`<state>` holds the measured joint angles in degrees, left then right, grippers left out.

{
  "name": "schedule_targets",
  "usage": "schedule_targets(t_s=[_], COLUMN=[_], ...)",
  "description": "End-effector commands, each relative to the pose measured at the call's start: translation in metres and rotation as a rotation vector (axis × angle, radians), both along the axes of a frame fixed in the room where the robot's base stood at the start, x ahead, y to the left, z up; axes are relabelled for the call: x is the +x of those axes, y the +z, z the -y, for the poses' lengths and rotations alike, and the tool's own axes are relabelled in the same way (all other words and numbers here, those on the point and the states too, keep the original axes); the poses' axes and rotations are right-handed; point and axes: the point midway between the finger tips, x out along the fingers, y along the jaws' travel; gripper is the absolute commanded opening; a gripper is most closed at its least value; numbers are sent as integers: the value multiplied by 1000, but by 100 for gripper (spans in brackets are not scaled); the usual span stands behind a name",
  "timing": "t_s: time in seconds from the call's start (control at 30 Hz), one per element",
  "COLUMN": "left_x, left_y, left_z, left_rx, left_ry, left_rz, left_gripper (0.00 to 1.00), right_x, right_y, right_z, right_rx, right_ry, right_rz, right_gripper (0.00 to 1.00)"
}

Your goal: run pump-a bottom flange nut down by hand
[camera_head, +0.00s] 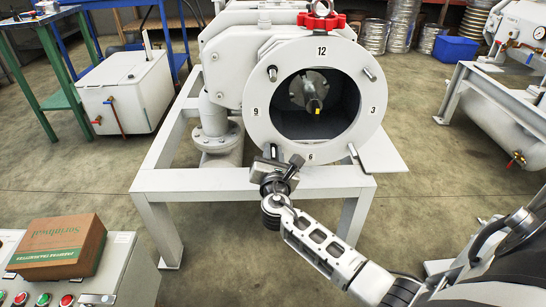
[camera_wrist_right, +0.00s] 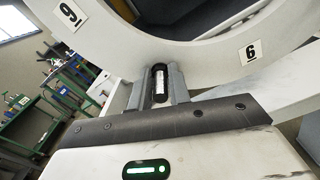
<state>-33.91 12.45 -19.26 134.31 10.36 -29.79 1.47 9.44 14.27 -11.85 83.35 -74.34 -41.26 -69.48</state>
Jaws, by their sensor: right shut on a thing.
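The pump's round white front flange (camera_head: 258,127) faces me, with clock numbers around its open bore. Pins show on its rim at upper left, upper right and lower right. My right gripper (camera_head: 283,165) is at the flange's lower edge, just left of the 6. In the right wrist view, my right gripper (camera_wrist_right: 160,88) has its two grey fingers closed on a small dark rounded piece with a bright face, apparently the bottom flange nut (camera_wrist_right: 159,80). Its thread and seating are hidden. My left gripper is in neither view.
The pump stands on a white steel frame (camera_head: 205,180) whose front beam is close below my right gripper. A control box with a cardboard carton (camera_head: 58,248) is at lower left. A white tank (camera_head: 125,92) stands at left.

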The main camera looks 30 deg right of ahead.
Motion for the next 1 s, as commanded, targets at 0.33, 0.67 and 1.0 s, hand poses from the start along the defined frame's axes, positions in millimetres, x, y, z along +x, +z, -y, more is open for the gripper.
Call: schedule_targets(t_s=[0.33, 0.67, 1.0], left_x=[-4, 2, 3], left_y=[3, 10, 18], left_z=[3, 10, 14], left_rx=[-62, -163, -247], left_ry=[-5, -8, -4], left_rz=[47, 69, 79], left_gripper=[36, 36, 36], right_x=[-1, -1, -1], right_y=[-4, -4, -4], right_z=[0, 1, 0], right_rx=[285, 542, 734], right_ry=[-2, -1, -1], right_rz=[174, 332, 448], right_gripper=[0, 0, 0])
